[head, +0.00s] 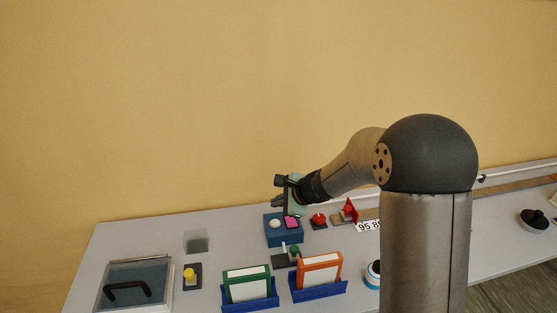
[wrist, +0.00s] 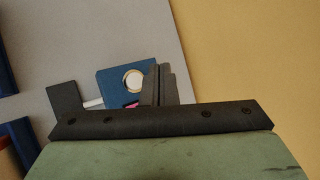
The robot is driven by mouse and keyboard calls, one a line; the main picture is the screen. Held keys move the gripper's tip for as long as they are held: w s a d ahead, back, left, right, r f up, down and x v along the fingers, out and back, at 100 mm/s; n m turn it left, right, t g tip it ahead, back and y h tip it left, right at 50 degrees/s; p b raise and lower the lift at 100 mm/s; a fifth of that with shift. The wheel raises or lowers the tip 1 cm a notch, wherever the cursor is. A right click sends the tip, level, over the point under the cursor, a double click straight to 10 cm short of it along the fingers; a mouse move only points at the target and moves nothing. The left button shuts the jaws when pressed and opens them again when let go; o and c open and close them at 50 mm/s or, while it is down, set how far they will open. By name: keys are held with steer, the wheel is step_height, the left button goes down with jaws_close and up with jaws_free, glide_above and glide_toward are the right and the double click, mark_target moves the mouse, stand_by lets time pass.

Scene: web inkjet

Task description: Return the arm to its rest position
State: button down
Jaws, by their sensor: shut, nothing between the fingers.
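My arm reaches left over the grey table, its large dark joint and thick column filling the right of the head view. My gripper (head: 278,203) is near the back of the table, above a blue box (head: 283,238) with a white round button and a pink patch. In the wrist view, my gripper (wrist: 160,72) shows two dark fingers close together, with nothing seen between them. The blue box (wrist: 113,77) with its white button lies beyond the fingers, and they partly cover it.
A red knob (head: 319,219) and a red-flagged part (head: 350,209) stand right of the box. Green (head: 246,283) and orange (head: 319,270) frames stand in blue holders in front. A clear-lidded case (head: 135,285) and yellow button (head: 189,274) are left. The wall is behind.

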steer(key=s+d+r+n+g+h, duration=0.1)
steer(key=s+d+r+n, duration=0.2)
steer(key=s, duration=0.4)
steer(key=s+d+r+n+g+h, duration=0.1)
steer(key=s+r+n+g, duration=0.1)
steer(key=s+n, duration=0.45)
steer(key=s+d+n+g+h, duration=0.1)
steer(key=s+d+n+h, duration=0.1)
steer(key=s+d, duration=0.4)
steer(key=s+d+n+g+h, duration=0.1)
steer(key=s+d+n+h, duration=0.2)
steer(key=s, duration=1.1)
steer(key=d+n, duration=0.2)
steer(key=shift+s+d+r, duration=0.2)
steer(key=shift+d, duration=0.2)
